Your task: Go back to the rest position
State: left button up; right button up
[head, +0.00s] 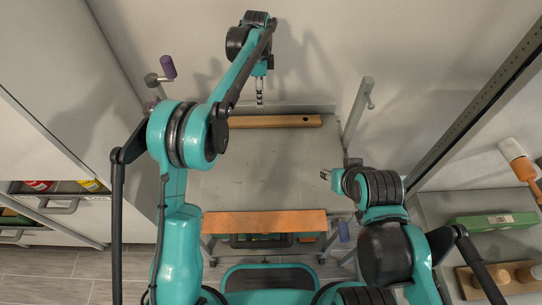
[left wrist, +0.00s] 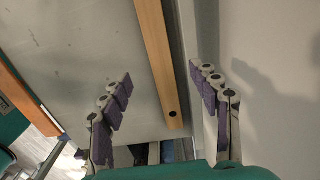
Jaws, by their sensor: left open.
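My left arm reaches over the rolling rack's grey top (head: 240,182). My left gripper (head: 259,97) points down near the rack's far edge. In the left wrist view my left gripper (left wrist: 161,78) has its purple-padded fingers wide apart with nothing held between them. A wooden bar (head: 275,122) with a dark hole near one end lies along the far edge; it also shows in the left wrist view (left wrist: 157,50), beyond the fingers. My right gripper (head: 325,175) is over the rack's right side; its fingers are too small to judge.
An orange board (head: 265,222) runs along the rack's near edge. Upright posts with handles stand at the far left (head: 160,77) and far right (head: 358,105). The rack top's middle is clear.

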pick_arm(q)
jog(key=s+a+r+n+t, duration=0.2)
jog(key=s+a+r+n, duration=0.25)
jog(key=s, duration=0.25)
jog(key=s+a+r+n+t, duration=0.1)
jog(key=s+a+r+n, duration=0.4)
jog(key=s, duration=0.3)
jog(key=s+a+f+n+t, duration=0.2)
jog(key=s+a+f+n, duration=0.1)
jog(key=s, duration=0.6)
jog(key=s+a+f+n+t, duration=0.2)
jog(key=s+n, duration=0.3)
jog(key=s, duration=0.4)
jog(key=shift+s+a+f, duration=0.35)
jog(key=shift+a+f, duration=0.1)
jog(key=shift+a, duration=0.2)
jog(key=shift+n, duration=0.25)
